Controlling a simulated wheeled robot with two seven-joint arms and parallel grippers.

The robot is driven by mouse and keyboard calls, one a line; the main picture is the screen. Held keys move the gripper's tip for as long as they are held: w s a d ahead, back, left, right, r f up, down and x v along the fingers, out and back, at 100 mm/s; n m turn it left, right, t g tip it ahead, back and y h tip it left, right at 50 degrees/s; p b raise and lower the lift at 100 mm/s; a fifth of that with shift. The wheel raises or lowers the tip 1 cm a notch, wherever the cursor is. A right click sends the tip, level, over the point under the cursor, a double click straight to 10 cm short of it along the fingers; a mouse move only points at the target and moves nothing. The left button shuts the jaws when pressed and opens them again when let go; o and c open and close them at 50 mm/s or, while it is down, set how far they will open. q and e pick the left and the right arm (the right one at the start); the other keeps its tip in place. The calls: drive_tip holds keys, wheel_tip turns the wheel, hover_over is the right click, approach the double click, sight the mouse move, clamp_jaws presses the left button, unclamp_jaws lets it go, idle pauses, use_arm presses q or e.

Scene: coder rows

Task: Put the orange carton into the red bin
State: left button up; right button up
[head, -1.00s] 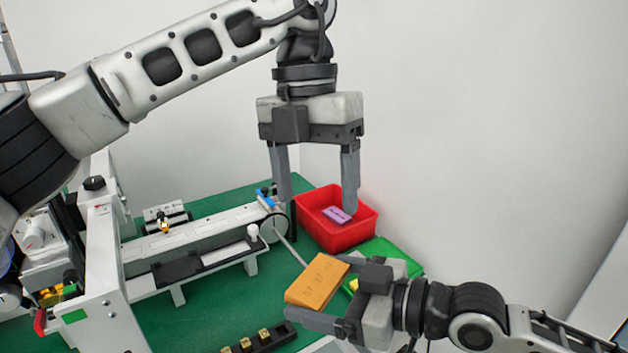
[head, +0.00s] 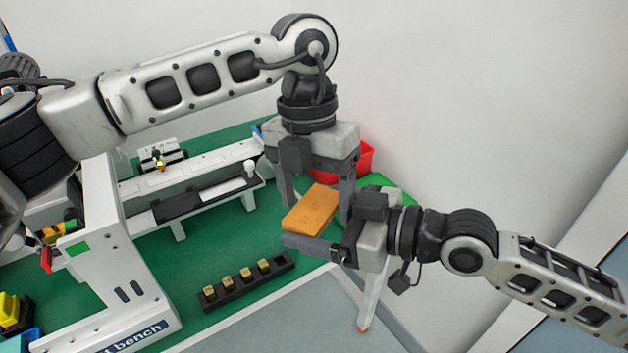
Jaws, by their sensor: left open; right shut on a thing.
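The orange carton (head: 310,210) is held tilted in my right gripper (head: 322,224), which is shut on it near the middle of the head view. My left gripper (head: 316,208) is open and points down, with its two fingers at either side of the carton's far part in the picture. I cannot tell whether they touch it. The red bin (head: 366,158) stands behind my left gripper, which hides most of it; its inside cannot be seen.
A green bin or tray (head: 376,181) is partly hidden beside the red bin. A black rack (head: 247,283) with several brass-coloured pieces lies on the green bench top (head: 215,250). A conveyor-like machine (head: 190,185) fills the left side. A white wall is close behind.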

use_arm(q)
drive_tip(key=c, duration=1)
use_arm(e)
drive_tip(key=shift+c, duration=0.2)
use_arm(q)
drive_tip(key=shift+c, duration=0.7)
use_arm(e)
drive_tip(key=o, duration=0.9)
drive_tip(key=shift+c, duration=0.2)
